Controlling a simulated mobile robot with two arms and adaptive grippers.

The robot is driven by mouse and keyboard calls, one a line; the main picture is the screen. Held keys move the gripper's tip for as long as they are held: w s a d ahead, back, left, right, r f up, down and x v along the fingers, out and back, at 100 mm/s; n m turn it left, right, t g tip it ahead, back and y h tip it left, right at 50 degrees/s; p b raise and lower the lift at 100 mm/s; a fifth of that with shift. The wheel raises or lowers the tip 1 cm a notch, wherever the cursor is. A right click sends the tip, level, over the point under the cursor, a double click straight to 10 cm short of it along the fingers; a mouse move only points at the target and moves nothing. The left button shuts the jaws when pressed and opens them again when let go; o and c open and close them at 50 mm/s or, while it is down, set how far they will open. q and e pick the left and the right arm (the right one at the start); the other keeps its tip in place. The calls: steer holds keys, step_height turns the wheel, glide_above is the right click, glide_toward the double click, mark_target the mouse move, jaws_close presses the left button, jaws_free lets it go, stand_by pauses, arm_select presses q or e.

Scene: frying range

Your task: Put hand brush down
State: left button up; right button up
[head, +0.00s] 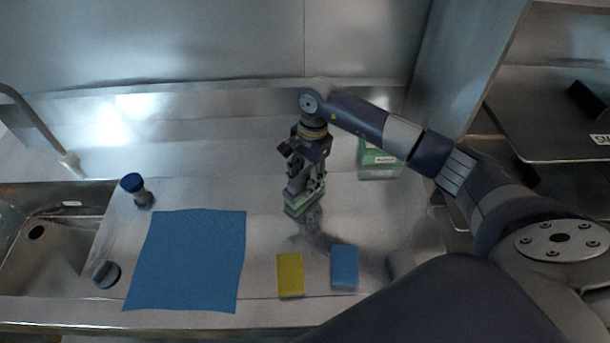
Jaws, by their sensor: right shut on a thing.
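My right gripper (303,190) points down over the middle of the steel counter (260,150). It is shut on the hand brush (303,207), of which a green part shows below the fingers. The brush is at or just above the counter; I cannot tell whether it touches. The gripper hides the upper part of the brush. My left gripper is not in view.
A blue cloth (190,260) lies left of the brush. A yellow sponge (290,275) and a blue sponge (344,267) lie in front. A green box (378,160) stands behind right. A blue-capped bottle (137,190) stands near the sink (45,250) at left.

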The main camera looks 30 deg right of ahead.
steer(key=shift+f+b, duration=0.25)
steer(key=shift+b, duration=0.05)
steer(key=o, duration=0.9)
steer(key=shift+r, duration=0.1)
steer(key=shift+o, duration=0.2)
steer(key=shift+r+p, duration=0.15)
steer(key=shift+p, duration=0.15)
steer(key=shift+r, duration=0.2)
steer(key=r+b, duration=0.1)
steer(key=r, duration=0.2)
steer(key=d+r+b, duration=0.1)
steer(key=r+b, duration=0.1)
steer(key=r, duration=0.2)
steer(key=r+b, duration=0.1)
steer(key=r, duration=0.2)
steer(key=shift+w+d+r, duration=0.25)
steer(key=shift+w, duration=0.05)
steer(key=shift+d+r, duration=0.1)
steer(key=shift+r, duration=0.4)
